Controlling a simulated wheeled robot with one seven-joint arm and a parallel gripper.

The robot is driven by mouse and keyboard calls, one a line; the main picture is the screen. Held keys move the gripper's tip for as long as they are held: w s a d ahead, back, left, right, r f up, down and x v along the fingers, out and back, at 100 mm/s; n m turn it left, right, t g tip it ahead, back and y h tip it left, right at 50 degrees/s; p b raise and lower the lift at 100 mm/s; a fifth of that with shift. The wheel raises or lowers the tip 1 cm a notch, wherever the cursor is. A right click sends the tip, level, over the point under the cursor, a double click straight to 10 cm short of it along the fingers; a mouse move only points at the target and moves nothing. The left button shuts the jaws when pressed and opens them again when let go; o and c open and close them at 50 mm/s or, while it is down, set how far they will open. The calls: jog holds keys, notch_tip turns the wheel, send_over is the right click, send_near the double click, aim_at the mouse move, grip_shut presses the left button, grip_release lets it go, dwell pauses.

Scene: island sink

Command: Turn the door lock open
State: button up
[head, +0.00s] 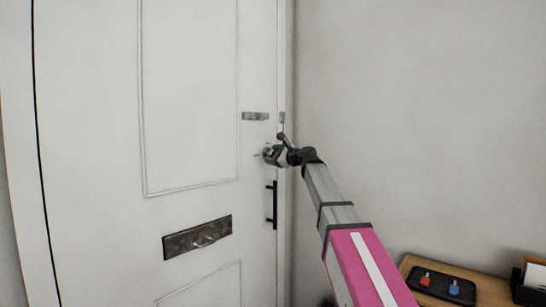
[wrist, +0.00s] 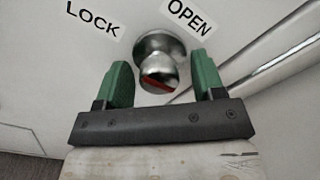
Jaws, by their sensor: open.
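The door lock is a round silver knob (wrist: 158,66) with a red mark on it, on the white door (head: 190,90). The label LOCK (wrist: 92,19) is up and left of the knob, and the label OPEN (wrist: 189,16) is up and right of it. My gripper (wrist: 162,75) is open, with one green finger on each side of the knob. Gaps show between the fingers and the knob, so it is not clamped. In the head view my gripper (head: 273,154) is at the door's right edge and hides the knob.
A black pull handle (head: 272,205) is just below my gripper, and a metal latch (head: 256,116) is above it. A mail slot (head: 197,238) is lower left. A wooden table with a black tray (head: 439,285) stands at lower right.

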jog(key=shift+a, duration=0.1)
jog(key=c, duration=0.9)
jog(key=shift+c, duration=0.2)
jog(key=shift+n, duration=0.4)
jog(key=n, duration=0.3)
jog(key=shift+n, duration=0.4)
jog(key=n, duration=0.4)
jog(key=shift+n, duration=0.3)
jog(key=n, duration=0.8)
jog(key=shift+n, duration=0.3)
